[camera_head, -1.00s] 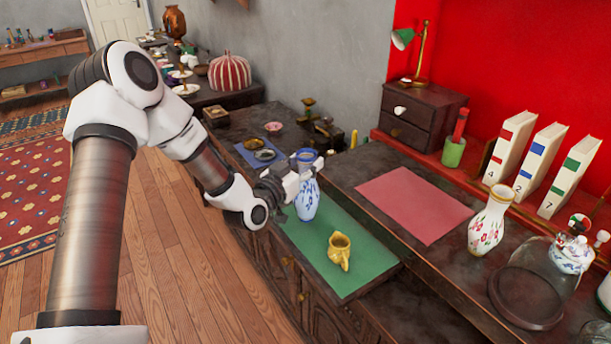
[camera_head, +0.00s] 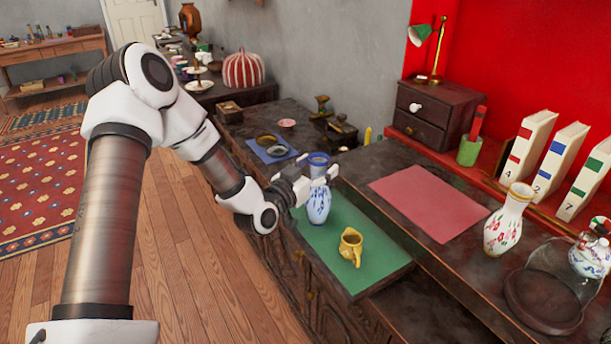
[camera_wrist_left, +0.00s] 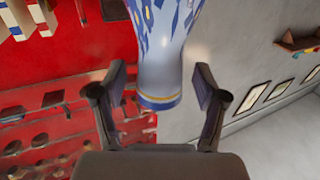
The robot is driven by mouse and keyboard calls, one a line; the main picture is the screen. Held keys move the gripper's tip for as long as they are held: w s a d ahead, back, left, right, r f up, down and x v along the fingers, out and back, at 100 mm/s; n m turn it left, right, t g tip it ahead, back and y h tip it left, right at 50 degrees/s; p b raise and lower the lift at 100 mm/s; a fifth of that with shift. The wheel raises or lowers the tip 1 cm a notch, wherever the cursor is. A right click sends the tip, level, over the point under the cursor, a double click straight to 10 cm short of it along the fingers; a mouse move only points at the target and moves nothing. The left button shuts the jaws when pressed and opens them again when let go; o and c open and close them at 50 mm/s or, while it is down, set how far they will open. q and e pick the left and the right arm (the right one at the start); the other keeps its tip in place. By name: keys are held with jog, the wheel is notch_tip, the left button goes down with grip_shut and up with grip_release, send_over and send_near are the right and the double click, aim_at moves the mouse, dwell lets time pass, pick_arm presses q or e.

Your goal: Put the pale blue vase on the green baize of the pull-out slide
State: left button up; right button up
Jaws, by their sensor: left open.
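The pale blue vase (camera_head: 318,206), with darker blue decoration, appears upright on the green baize (camera_head: 374,268) of the pull-out slide, near its far left part. My left gripper (camera_head: 311,181) is at the vase's upper part, coming in from the left. In the left wrist view its open fingers (camera_wrist_left: 160,85) lie on either side of the vase (camera_wrist_left: 160,62), with visible gaps between each finger and the vase. The base's contact with the baize shows only in the head view. My right gripper is not in view.
A pink mat (camera_head: 428,203) lies on the dark top to the right, with a flowered vase (camera_head: 506,222) beyond. A blue mat (camera_head: 255,156) with small dishes lies behind left. Baize nearest the front is clear.

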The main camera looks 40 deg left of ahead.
pick_arm(q)
jog(key=s+p, duration=0.2)
jog(key=s, duration=0.9)
jog(key=s+d+f+g+h, duration=0.1)
jog(key=s+d+f+g, duration=0.2)
jog(key=f, duration=0.4)
jog(key=s+d+f+m+g, duration=0.1)
jog(key=s+d+f+g, duration=0.1)
jog(key=d+f+g, duration=0.35)
jog(key=s+d+f+g+h, duration=0.1)
jog(key=s+d+f+g, duration=0.15)
jog(key=f, duration=0.55)
jog(key=s+d+f+g+y, duration=0.1)
jog(key=s+f+g, duration=0.2)
jog(key=s, duration=0.6)
jog(key=s+d+f+n+g+y, duration=0.1)
jog(key=s+f+g, duration=0.3)
jog(key=s+f, duration=0.4)
jog(key=shift+s+d+f, duration=0.25)
jog(key=shift+s+d, duration=0.15)
jog(key=shift+d, duration=0.2)
jog(key=shift+r+p, duration=0.75)
